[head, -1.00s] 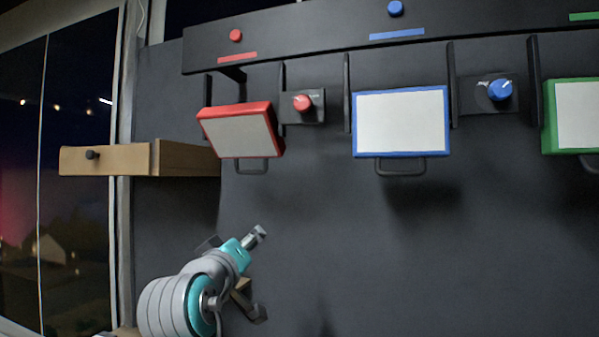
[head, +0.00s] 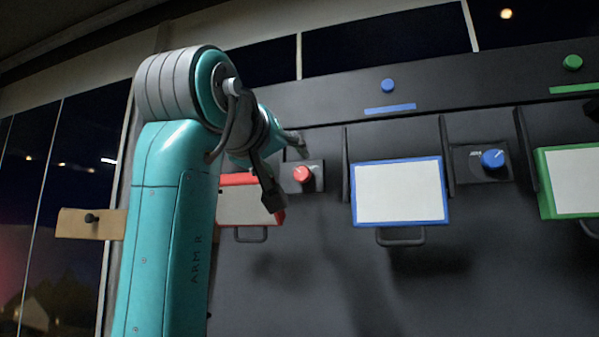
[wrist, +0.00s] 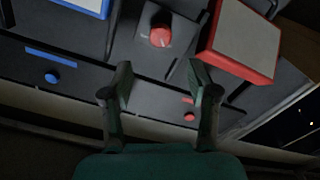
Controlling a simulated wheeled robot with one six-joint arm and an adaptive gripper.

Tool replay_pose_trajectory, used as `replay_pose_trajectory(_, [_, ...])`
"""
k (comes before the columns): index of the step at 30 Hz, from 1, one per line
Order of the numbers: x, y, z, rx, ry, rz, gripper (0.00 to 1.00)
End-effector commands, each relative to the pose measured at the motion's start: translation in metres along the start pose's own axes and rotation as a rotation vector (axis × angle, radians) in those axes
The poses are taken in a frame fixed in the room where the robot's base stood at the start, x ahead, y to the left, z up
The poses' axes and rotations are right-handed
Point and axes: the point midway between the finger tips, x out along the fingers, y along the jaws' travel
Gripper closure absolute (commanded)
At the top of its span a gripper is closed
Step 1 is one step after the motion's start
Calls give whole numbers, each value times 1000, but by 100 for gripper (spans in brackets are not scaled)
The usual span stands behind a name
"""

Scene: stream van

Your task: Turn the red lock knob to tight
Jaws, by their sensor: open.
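The red lock knob (head: 303,174) sits on a small dark plate between the red-framed panel (head: 252,206) and the blue-framed panel. It carries a white mark, and the plate has small markings too fine to read. In the wrist view the knob (wrist: 160,36) lies beyond the fingertips, a little above the gap between them. My gripper (head: 281,168) is open and empty, just left of the knob in the head view, and hides part of the red panel. In the wrist view both fingers of my gripper (wrist: 160,82) are spread apart, with nothing between them.
A blue-framed panel (head: 398,192) with a handle and a blue knob (head: 492,159) are to the right. A green-framed panel (head: 572,182) is farther right. A wooden drawer front (head: 90,223) juts out at left. Dark dividers (head: 346,165) stand between bays. The wall below the panels is clear.

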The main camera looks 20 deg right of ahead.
Motion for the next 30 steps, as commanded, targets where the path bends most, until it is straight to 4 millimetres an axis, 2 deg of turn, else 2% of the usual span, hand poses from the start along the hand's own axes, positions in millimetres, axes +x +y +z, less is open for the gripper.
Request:
replay_pose_trajectory(9, [57,0,1,-2,-2,3,40])
replay_pose_trajectory(15, [82,0,0,-1,0,1,40])
replay_pose_trajectory(21, [93,-1,0,-1,1,-1,40])
replay_pose_trajectory(29, [94,-1,0,0,1,-1,40])
replay_pose_trajectory(30, [94,-1,0,0,1,-1,48])
